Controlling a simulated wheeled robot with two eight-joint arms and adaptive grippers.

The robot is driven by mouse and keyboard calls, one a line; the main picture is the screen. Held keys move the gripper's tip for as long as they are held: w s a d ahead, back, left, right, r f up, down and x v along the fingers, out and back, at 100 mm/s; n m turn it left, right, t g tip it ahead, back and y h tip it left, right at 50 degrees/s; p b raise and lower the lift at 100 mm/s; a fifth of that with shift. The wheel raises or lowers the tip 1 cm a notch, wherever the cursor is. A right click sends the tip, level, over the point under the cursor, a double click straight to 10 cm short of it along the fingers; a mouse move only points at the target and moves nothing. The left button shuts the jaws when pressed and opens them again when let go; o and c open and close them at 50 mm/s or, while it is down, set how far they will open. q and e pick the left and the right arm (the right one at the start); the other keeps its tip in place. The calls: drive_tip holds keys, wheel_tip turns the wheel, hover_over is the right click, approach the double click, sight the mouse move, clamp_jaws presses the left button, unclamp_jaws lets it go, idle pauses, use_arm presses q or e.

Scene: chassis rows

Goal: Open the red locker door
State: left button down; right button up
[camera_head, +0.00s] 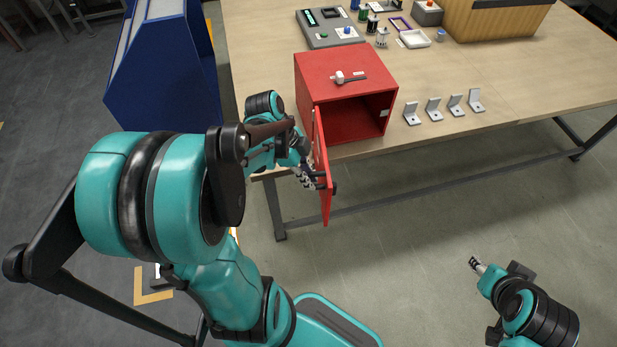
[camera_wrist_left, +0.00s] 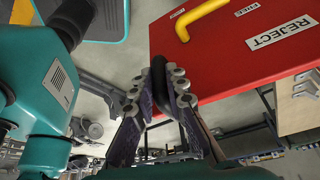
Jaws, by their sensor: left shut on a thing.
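The red locker (camera_head: 345,80) stands at the table's near left edge. Its red door (camera_head: 322,165) hangs from the left side, swung well outward, and the inside of the locker shows, with nothing seen in it. My left gripper (camera_head: 312,178) is at the door's free end, on the outer side. In the left wrist view its fingers (camera_wrist_left: 160,95) are shut on a dark handle (camera_wrist_left: 158,70) beside the red door panel (camera_wrist_left: 240,60), which bears a REJECT label and a yellow bar. My right gripper (camera_head: 475,263) is away from the locker, over the floor; its jaw state is unclear.
A small hammer-like item (camera_head: 348,77) lies on the locker's top. Several grey brackets (camera_head: 433,110) stand right of it on the table (camera_head: 540,85). A grey control box (camera_head: 330,28) is behind it. A blue cabinet (camera_head: 165,75) stands left. Floor before the table is clear.

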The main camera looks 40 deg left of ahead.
use_arm(q)
drive_tip(key=shift+a, duration=0.1)
idle(0.3)
drive_tip(key=c, duration=1.5)
unclamp_jaws()
drive_tip(key=shift+s, duration=0.1)
drive_tip(key=shift+c, duration=0.2)
drive_tip(key=v, duration=1.2)
